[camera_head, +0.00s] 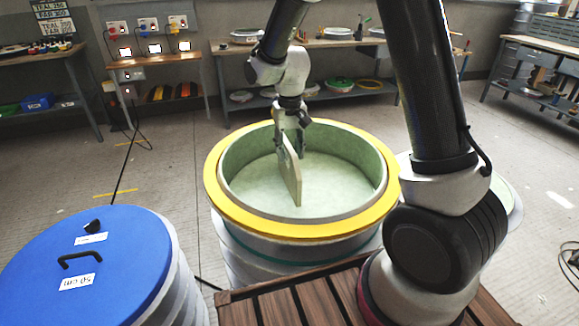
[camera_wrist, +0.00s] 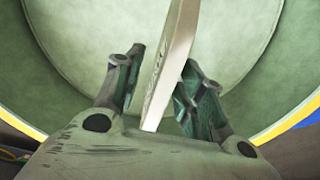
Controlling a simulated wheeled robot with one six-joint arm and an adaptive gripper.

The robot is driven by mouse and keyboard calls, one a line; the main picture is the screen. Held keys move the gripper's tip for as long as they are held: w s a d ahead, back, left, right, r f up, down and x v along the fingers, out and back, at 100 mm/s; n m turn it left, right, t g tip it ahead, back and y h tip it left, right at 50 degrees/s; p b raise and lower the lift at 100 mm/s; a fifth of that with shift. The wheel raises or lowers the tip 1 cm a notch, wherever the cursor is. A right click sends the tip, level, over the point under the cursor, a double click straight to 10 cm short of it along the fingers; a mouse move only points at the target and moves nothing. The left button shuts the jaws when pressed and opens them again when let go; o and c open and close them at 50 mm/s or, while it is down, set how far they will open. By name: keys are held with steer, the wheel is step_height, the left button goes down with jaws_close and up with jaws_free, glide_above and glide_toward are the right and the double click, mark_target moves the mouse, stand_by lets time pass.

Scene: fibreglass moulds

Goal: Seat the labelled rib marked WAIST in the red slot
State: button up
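A pale, flat rib (camera_head: 291,175) stands on edge inside the round green mould (camera_head: 340,190), slightly tilted in the head view. My gripper (camera_head: 291,138) is over the mould, with its fingers on either side of the rib's upper end. In the wrist view the rib (camera_wrist: 171,62) passes between the fingers of my gripper (camera_wrist: 163,62). A gap shows between the left finger and the rib; the right finger is close beside it. Marks on the rib's face are not legible. No red slot shows; the rib's foot hides the floor under it.
The mould has a yellow rim (camera_head: 222,205). A blue-lidded drum (camera_head: 120,265) with a black handle stands at front left. A slatted wooden surface (camera_head: 290,305) lies in front. Benches (camera_head: 330,44) line the back wall. Open floor lies left of the mould.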

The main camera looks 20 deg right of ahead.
mark_target(288, 158)
steer(key=f, duration=0.3)
steer(key=shift+w+a+f, duration=0.15)
steer(key=shift+a+f, duration=0.05)
jaws_close()
